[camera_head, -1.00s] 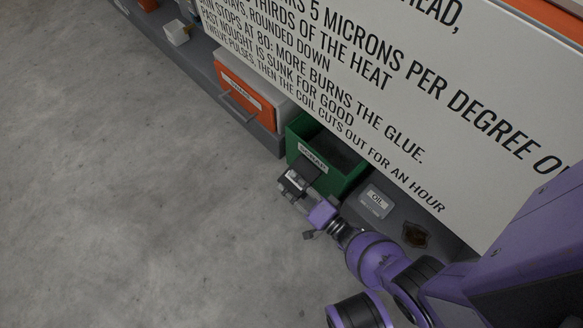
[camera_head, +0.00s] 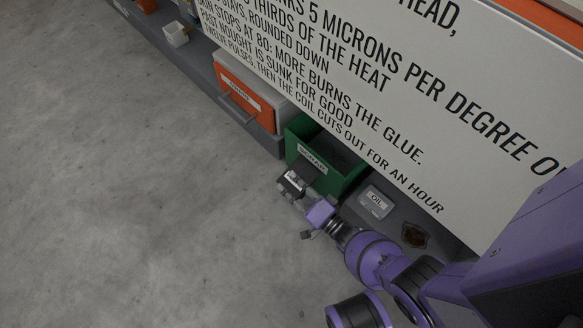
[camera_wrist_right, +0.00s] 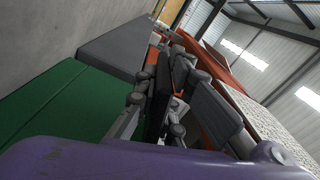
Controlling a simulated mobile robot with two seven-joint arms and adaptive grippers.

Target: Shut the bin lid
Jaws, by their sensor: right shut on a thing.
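The green bin (camera_head: 350,187) stands at the bench's front edge with a white label (camera_head: 312,159) on its front. Its top looks open, with a dark inside; I cannot make out a separate lid. My right gripper (camera_head: 302,176) is at the bin's front, just below the label. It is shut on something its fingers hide. In the right wrist view, the dark fingers (camera_wrist_right: 175,95) are close together and a green surface (camera_wrist_right: 45,115), apparently the bin, lies to their left. My left gripper is not in view.
A grey box labelled OIL (camera_head: 376,202) and a dark brown patch (camera_head: 415,236) are right of the bin. An orange drawer front (camera_head: 243,93) with a handle is to its left. A large lettered board (camera_head: 400,80) rises behind. The concrete floor (camera_head: 130,200) in front is clear.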

